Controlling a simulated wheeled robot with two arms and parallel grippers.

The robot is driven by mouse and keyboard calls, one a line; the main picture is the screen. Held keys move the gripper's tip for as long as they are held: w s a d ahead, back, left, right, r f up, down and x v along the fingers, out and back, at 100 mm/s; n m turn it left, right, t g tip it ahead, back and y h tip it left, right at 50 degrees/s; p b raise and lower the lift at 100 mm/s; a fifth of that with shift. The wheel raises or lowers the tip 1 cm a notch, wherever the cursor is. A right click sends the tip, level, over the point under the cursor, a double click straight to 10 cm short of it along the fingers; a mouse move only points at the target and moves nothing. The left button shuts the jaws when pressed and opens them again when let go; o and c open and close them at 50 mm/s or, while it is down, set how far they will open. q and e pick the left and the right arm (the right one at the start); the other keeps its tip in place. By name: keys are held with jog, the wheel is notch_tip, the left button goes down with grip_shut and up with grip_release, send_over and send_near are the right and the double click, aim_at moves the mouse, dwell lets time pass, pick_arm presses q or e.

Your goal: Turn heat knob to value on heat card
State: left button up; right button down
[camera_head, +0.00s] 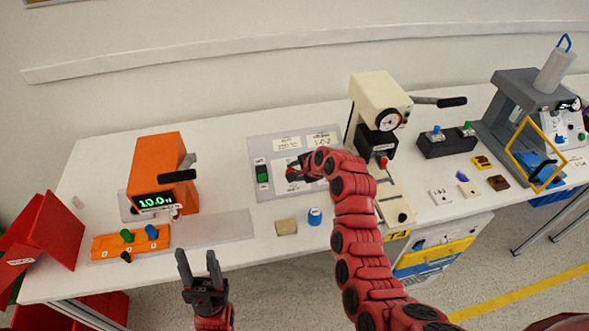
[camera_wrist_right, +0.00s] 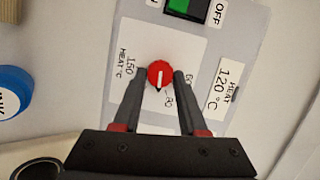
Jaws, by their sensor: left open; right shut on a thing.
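The red heat knob (camera_wrist_right: 160,74) sits on a white dial label (camera_wrist_right: 185,45) in the right wrist view, its white pointer line aimed roughly down in that picture. The label reads 150 at its left; other numbers are partly covered. The heat card (camera_wrist_right: 222,88) beside it reads HEAT 120 °C. My right gripper (camera_wrist_right: 160,78) is shut on the knob, one finger on each side. My left gripper (camera_head: 197,255) is open and empty in front of the table.
A green on/off switch (camera_head: 263,174) is left of the dial. A blue cap (camera_head: 315,216) and a tan block (camera_head: 286,227) lie in front of the panel. An orange machine (camera_head: 157,165) stands left, a cream press (camera_head: 379,100) right.

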jog(key=m+p, duration=0.1)
jog(key=m, duration=0.2)
jog(key=m+t+p, duration=0.1)
jog(key=m+p, duration=0.1)
jog(key=shift+s+f+m+t, duration=0.1)
jog(key=shift+s+m+t, duration=0.1)
jog(key=shift+m+t, duration=0.15)
jog(key=shift+f+m+t+p, duration=0.1)
jog(key=shift+m+t+p, duration=0.2)
jog(key=shift+m, duration=0.55)
jog(key=shift+f, duration=0.1)
jog(key=shift+c, duration=2.3)
grip_release()
jog(key=b+v, duration=0.4)
jog(key=v, duration=1.3)
jog(key=shift+d, duration=0.2)
